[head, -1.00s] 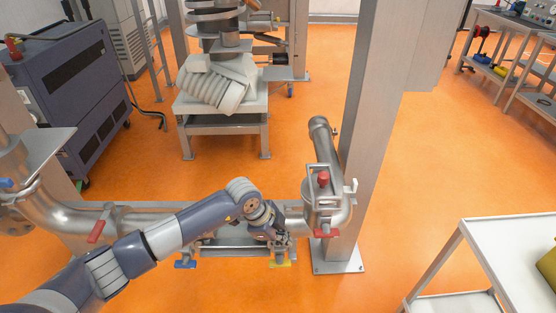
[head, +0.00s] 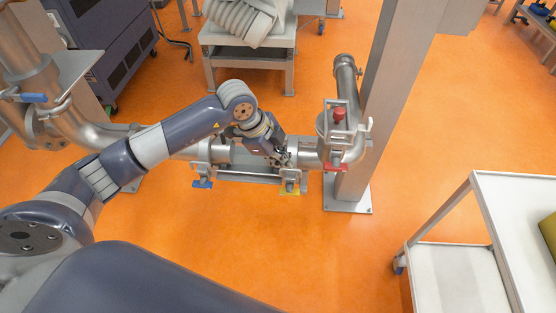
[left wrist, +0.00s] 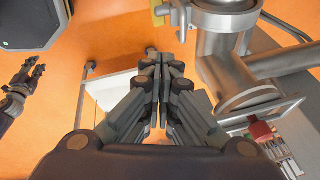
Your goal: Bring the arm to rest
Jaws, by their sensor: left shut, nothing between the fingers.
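My left arm reaches in from the left in the head view. Its gripper (head: 282,158) is beside the steel pipe (head: 303,160), above the yellow-handled valve (head: 290,187). I cannot tell there whether it touches the pipe. In the left wrist view the left gripper's fingers (left wrist: 164,62) are together and empty, with a steel pipe (left wrist: 232,75) to their right. My right gripper (left wrist: 28,76) shows small at the left of the left wrist view, its dark fingers apart and empty over the orange floor. It is not in the head view.
A red-handled valve (head: 338,117) and a steel post (head: 385,110) stand right of the left gripper. A blue-handled valve (head: 202,184) is to its left. A white cart (head: 510,215) stands at the right. The orange floor between is clear.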

